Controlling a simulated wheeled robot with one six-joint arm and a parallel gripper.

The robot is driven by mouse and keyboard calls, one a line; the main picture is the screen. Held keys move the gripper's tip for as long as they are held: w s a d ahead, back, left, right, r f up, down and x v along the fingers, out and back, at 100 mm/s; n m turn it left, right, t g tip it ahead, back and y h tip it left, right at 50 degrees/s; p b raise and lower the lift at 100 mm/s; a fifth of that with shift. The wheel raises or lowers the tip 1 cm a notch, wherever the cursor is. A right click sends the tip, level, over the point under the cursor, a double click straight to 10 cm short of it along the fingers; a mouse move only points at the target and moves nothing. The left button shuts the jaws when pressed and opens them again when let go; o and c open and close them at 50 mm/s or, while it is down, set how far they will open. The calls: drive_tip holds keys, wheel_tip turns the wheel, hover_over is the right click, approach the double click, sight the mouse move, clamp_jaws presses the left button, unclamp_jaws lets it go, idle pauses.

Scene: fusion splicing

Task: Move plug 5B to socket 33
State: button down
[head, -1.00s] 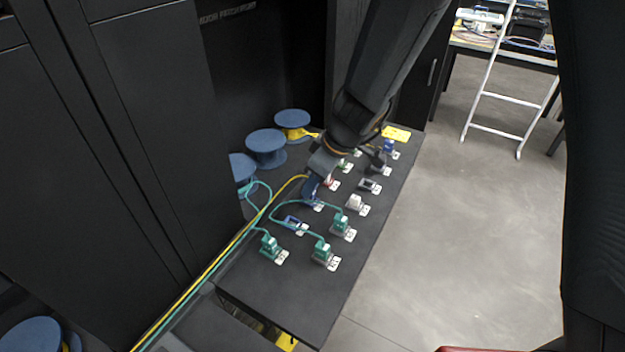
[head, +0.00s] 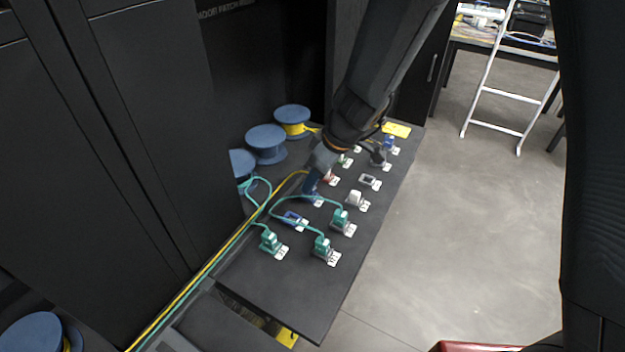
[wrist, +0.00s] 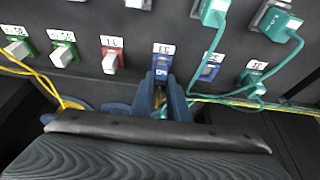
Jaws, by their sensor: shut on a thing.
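My gripper (wrist: 160,98) points at the blue socket (wrist: 162,65) whose upside-down label looks like 33. It is shut on a plug, which I take as plug 5B; the fingers hide most of it. A little yellow and teal shows between the fingers. The fingertips are right at the socket's front, but I cannot tell whether the plug is inside it. In the head view my gripper (head: 310,187) is low over the panel, beside a blue socket, with a yellow cable running up to it.
Teal plugs (head: 340,217) with looped cables stand in nearby sockets. In the wrist view a red socket (wrist: 110,58) with a white plug is just left, and a blue socket (wrist: 209,70) just right. Blue spools (head: 266,143) line the back; yellow and teal cables (head: 215,262) run along the panel's left edge.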

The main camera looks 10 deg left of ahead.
drive_tip(key=shift+f, duration=0.55)
idle(0.4)
drive_tip(key=c, duration=1.6)
unclamp_jaws()
drive_tip(key=shift+r, duration=0.15)
drive_tip(key=v, duration=1.1)
drive_tip(key=shift+s+d+r, duration=0.15)
drive_tip(key=shift+d+r, duration=0.1)
drive_tip(key=shift+r, duration=0.1)
